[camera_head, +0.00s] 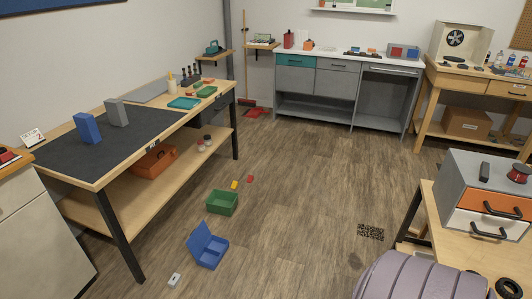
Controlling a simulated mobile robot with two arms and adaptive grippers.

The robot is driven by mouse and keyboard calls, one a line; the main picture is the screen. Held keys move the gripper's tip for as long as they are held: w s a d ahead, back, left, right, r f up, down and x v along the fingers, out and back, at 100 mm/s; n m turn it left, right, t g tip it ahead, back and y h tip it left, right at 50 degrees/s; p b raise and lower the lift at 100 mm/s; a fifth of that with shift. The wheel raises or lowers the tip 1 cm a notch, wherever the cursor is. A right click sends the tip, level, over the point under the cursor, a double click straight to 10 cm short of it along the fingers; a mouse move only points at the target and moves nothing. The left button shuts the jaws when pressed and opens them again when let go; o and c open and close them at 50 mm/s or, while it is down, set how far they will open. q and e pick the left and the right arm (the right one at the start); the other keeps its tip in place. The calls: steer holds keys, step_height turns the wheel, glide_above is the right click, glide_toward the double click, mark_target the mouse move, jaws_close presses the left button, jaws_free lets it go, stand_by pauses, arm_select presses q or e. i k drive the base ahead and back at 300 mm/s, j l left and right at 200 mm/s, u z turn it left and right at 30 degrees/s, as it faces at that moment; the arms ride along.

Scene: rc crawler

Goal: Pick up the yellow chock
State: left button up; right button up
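A small yellow object, which looks like the yellow chock (235,185), lies on the wooden floor behind the green bin (222,203). A small red block (250,179) lies just to its right, apart from it. The yellow object is small here, so its exact shape is hard to tell. Neither of my grippers is in view.
A blue open case (208,247) and a small white item (174,281) lie on the floor nearer me. A long workbench (150,150) stands at the left. A rounded mauve-grey object (420,277) fills the lower right. The middle floor is clear.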

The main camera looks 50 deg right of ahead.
mark_target(235, 184)
steer(key=i+l+z, duration=0.35)
steer(key=i+z, duration=0.75)
steer(key=i+l+z, duration=0.15)
steer(key=i+l, duration=0.4)
steer(key=i+l+z, duration=0.2)
steer(key=i+z, duration=0.15)
steer(key=i, duration=0.15)
steer(key=i+l+z, duration=0.1)
steer(key=i+z, duration=0.25)
steer(key=i, duration=0.2)
steer(key=i+j+z, duration=0.1)
steer(key=i+z, duration=0.3)
steer(key=i, duration=0.15)
steer(key=i+l+u, duration=0.15)
steer(key=i, duration=0.5)
steer(key=i+l+u, duration=0.2)
steer(key=i, duration=0.45)
steer(key=i+u, duration=0.2)
steer(key=u, duration=0.2)
steer(key=i+u, duration=0.2)
steer(key=u, duration=0.2)
steer(key=i+l+u, duration=0.15)
steer(key=u, duration=0.25)
steer(key=i+l+u, duration=0.2)
steer(key=u, duration=0.2)
steer(key=i+l+u, duration=0.1)
steer(key=l+u, duration=0.15)
steer(key=u, duration=0.2)
